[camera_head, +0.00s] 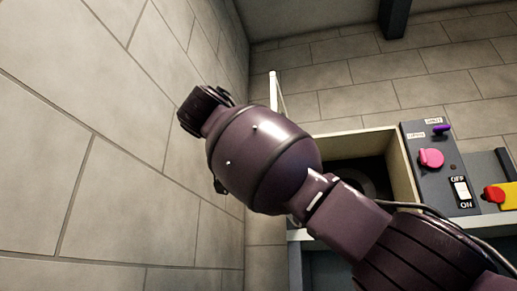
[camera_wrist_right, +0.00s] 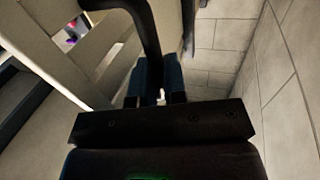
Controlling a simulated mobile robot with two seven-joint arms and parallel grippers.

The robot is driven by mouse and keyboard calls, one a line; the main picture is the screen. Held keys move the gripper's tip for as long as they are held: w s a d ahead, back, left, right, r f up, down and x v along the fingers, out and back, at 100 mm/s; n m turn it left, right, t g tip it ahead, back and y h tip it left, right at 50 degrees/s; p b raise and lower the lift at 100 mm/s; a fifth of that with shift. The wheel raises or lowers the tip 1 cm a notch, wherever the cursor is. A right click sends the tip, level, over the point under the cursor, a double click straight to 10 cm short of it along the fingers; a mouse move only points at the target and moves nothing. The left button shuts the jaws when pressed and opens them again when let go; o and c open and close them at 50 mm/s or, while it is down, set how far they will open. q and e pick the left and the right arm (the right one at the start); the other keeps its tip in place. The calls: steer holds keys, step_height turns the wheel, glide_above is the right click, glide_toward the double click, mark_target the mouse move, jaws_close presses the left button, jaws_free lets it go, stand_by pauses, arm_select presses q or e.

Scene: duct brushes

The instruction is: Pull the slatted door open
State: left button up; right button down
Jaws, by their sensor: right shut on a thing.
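The pale slatted door (camera_wrist_right: 62,62) fills the left of the right wrist view, with gaps between its slats. In the head view a thin pale strip of it (camera_head: 275,92) shows nearly edge-on, left of the open housing (camera_head: 402,160). The door stands swung out from that opening. A dark bar handle (camera_wrist_right: 147,25) curves down to my right gripper (camera_wrist_right: 158,78), which is shut on it. In the head view my right arm hides the handle and fingertips. My left gripper is in neither view.
A grey control panel (camera_head: 425,185) with a pink knob (camera_head: 431,158), purple lever (camera_head: 441,129) and OFF/ON switch (camera_head: 461,190) stands right of the opening. A red-and-yellow control (camera_head: 496,195) sits farther right. A tiled wall (camera_head: 100,130) runs close along the left.

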steer(key=shift+d, duration=0.1)
steer(key=c, duration=1.5)
jaws_free()
steer(key=shift+w, duration=0.1)
steer(key=shift+o, duration=0.2)
